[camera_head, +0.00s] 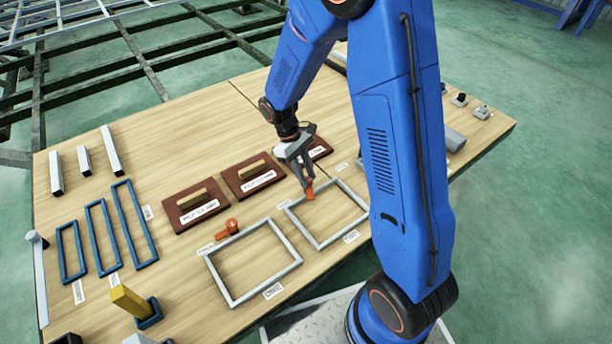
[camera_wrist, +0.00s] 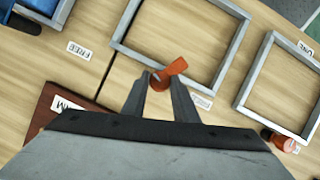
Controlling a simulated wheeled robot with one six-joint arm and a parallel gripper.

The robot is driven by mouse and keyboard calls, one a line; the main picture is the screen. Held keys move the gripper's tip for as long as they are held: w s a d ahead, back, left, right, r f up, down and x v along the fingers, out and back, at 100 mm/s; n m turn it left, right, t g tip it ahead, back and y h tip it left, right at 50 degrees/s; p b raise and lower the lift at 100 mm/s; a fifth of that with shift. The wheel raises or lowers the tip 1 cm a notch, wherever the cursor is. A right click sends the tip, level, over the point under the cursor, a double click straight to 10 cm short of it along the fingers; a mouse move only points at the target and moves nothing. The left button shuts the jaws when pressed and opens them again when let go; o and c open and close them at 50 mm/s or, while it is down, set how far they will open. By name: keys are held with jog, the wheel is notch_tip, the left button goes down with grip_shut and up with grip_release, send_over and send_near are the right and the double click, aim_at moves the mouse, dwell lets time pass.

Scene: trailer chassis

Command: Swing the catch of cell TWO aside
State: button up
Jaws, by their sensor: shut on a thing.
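Two grey square frames lie on the wooden table, a left one (camera_head: 237,296) and a right one (camera_head: 322,247). My gripper (camera_head: 306,184) points down at the back bar of the right frame, its jaws shut on an orange catch (camera_head: 310,193). In the wrist view the catch (camera_wrist: 174,69) sits between the fingertips (camera_wrist: 160,82) and juts over the frame's inside. A second orange catch (camera_head: 228,228) sits at the back bar of the left frame; it also shows in the wrist view (camera_wrist: 280,140).
Dark red plates with wooden handles (camera_head: 196,195) lie behind the frames. Blue frames (camera_head: 97,236), grey bars (camera_head: 111,150) and a yellow block (camera_head: 130,302) are on the left. My arm hides part of the table's right side.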

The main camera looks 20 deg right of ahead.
jog(key=m, duration=0.2)
jog(key=m+y, duration=0.1)
jog(key=m, duration=0.1)
jog(key=m+y, duration=0.1)
jog(key=m, duration=0.1)
jog(key=shift+w+d+g, duration=0.15)
jog(key=shift+d+g, duration=0.1)
jog(key=shift+g, duration=0.15)
jog(key=m+y, duration=0.1)
jog(key=m, duration=0.2)
jog(key=m+y, duration=0.1)
jog(key=m, duration=0.2)
jog(key=shift+d+m+y, duration=0.15)
jog(key=shift+m+y, duration=0.15)
jog(key=shift+t, duration=0.3)
jog(key=o, duration=1)
jog(key=v, duration=1.7)
jog(key=shift+w+d+r, duration=0.1)
jog(key=shift+r, duration=0.05)
